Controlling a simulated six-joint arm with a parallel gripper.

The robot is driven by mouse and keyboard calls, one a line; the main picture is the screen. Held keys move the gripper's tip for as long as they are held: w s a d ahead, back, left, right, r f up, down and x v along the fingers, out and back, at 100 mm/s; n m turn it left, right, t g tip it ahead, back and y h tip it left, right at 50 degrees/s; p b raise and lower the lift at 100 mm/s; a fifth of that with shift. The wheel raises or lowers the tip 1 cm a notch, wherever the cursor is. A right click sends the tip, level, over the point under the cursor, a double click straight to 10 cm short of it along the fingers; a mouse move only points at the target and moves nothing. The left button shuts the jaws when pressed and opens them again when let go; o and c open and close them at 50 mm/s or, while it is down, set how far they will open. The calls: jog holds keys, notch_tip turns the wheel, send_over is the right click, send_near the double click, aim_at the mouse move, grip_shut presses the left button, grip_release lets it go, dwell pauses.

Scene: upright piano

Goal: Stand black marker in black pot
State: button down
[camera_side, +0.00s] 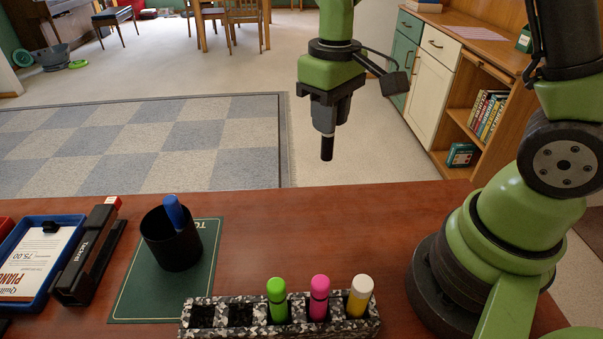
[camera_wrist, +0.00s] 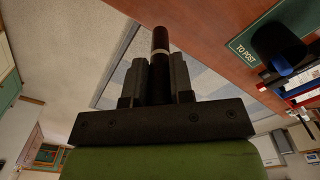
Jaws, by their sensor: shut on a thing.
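My gripper (camera_side: 328,118) is shut on the black marker (camera_side: 327,148) and holds it upright in the air, above and beyond the back edge of the table. In the wrist view the marker (camera_wrist: 161,42) sticks out between the two fingers (camera_wrist: 161,78) and shows a pale band. The black pot (camera_side: 172,246) stands on a green mat to the left of my gripper, well apart from it. A blue marker (camera_side: 174,211) leans inside the pot. The pot also shows in the wrist view (camera_wrist: 262,44) at the upper right.
A speckled holder (camera_side: 240,300) at the front holds green (camera_side: 277,299), pink (camera_side: 319,297) and yellow (camera_side: 359,297) markers. A black stapler (camera_side: 88,255) and blue tray (camera_side: 38,262) lie left of the green mat (camera_side: 135,300).

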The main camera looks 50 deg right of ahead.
dwell(0.4)
jog(key=w+a+n, duration=0.2)
jog(key=a, duration=0.7)
jog(key=w+a+n, duration=0.1)
jog(key=w+a, duration=0.1)
jog(key=a, duration=0.7)
jog(key=s+a+f+n, duration=0.1)
jog(key=s+a, duration=0.2)
jog(key=a, duration=0.4)
jog(key=s+a+f+n, duration=0.1)
jog(key=s+a, duration=0.3)
jog(key=a, duration=0.4)
jog(key=shift+s+a+f, duration=0.1)
jog(key=shift+a+f, duration=0.1)
jog(key=shift+f, duration=2.3)
jog(key=shift+s+a+f, duration=0.1)
jog(key=shift+a+f, duration=0.05)
jog(key=shift+f, duration=2.3)
